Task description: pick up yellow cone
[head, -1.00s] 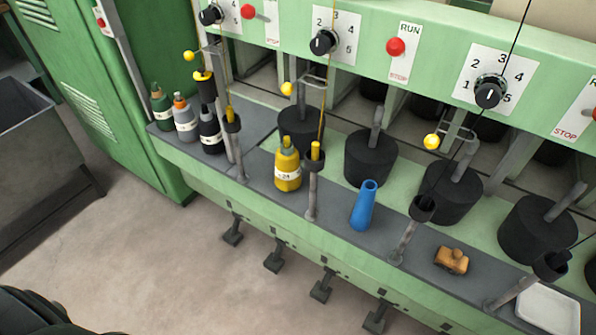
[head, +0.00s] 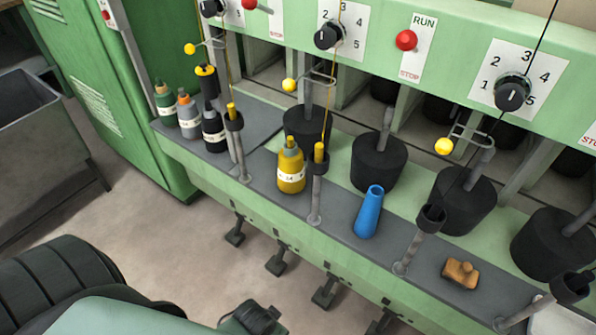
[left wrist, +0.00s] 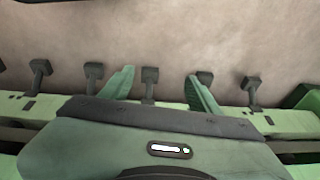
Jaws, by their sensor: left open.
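A yellow, bottle-shaped piece with a pale label (head: 291,172) stands upright on the grey ledge (head: 262,190) of the green machine in the head view. It tapers to a narrow top, and no other yellow cone that size shows. A plain blue cone (head: 369,212) stands to its right. My left gripper (left wrist: 160,73) shows in the left wrist view with its two green fingers apart and nothing between them. The yellow piece does not show in that view. My left arm fills the lower left of the head view. My right gripper is not in view.
Upright posts with dark cups (head: 316,190) rise from the ledge close to the yellow piece. Dark bottles (head: 213,130) stand left, and a small wooden piece (head: 460,273) lies right. Dark pedals (head: 275,262) stick out below the ledge. A grey bin (head: 45,125) stands at far left.

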